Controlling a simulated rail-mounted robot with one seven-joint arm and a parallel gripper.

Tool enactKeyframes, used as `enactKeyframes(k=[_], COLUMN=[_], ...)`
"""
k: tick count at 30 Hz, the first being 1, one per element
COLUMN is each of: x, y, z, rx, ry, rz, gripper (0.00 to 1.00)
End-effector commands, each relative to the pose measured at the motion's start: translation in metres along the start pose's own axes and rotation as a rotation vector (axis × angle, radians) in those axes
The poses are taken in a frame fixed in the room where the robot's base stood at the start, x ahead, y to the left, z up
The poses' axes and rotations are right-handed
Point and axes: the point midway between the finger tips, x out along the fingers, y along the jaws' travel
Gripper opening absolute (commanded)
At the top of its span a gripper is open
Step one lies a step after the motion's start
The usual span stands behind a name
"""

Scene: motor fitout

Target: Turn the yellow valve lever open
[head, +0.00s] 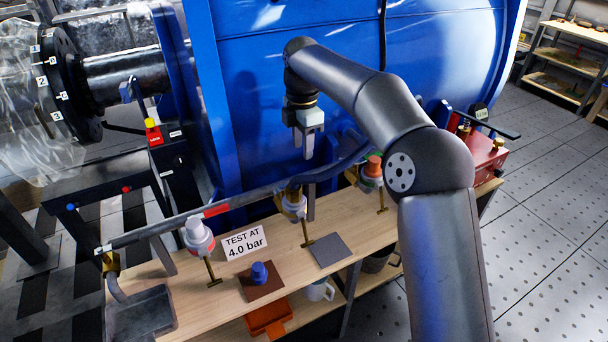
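My gripper (305,146) hangs from my arm over the pipe, pointing down in front of the blue motor housing (262,95). Its fingers look empty, but the gap between them is too small to judge. A dark pipe (160,229) runs above the wooden bench. No yellow valve lever is clearly recognisable. A small yellow part (150,123) tops a red box at the left, and a brass fitting (110,262) is at the pipe's left end; I cannot tell whether either is the lever.
An orange-capped fitting (372,170) and a red box (484,158) are at the right.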

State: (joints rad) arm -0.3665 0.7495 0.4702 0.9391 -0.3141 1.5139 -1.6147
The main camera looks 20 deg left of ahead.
Motion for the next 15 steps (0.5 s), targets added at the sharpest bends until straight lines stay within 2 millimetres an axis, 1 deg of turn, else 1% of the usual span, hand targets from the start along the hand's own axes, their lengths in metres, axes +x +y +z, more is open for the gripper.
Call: enactKeyframes(k=[1,6,9,12,15], x=[0.013,0.048,0.066,0.079,0.088], y=[-0.001,-0.001,-0.001,-0.001,0.000], z=[0.000,0.000,0.000,0.000,0.000], rx=[-0.001,0.001,0.001,0.001,0.001], ry=[0.000,0.001,0.001,0.001,0.001], rz=[-0.003,-0.003,-0.003,-0.001,-0.001], gripper=[0.39,0.39,0.39,0.39,0.39])
